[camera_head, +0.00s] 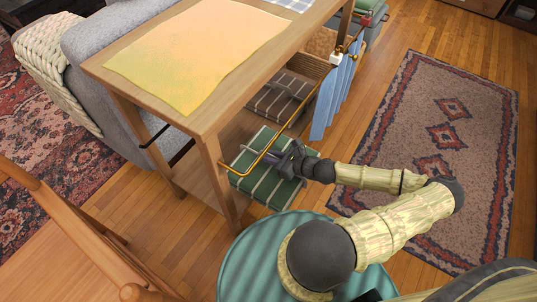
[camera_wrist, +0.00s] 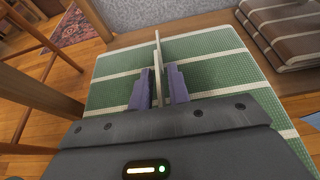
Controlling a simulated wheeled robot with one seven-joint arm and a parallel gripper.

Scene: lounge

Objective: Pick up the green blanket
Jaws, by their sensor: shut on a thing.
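The green blanket (camera_head: 262,180) is folded, with pale stripes, and lies at the lower shelf of the wooden table, partly hidden by my gripper. In the wrist view the green blanket (camera_wrist: 215,72) fills the area around and beyond the fingers. My gripper (camera_head: 290,160) is at the right side of the blanket. Whether the blanket is lifted off the shelf cannot be told.
The wooden table (camera_head: 150,108) has a yellow cloth (camera_head: 200,52) on top. A brown striped blanket (camera_head: 283,95) sits beside the green one. A brass rail (camera_head: 290,120) with blue cloth (camera_head: 335,95) runs close to my gripper.

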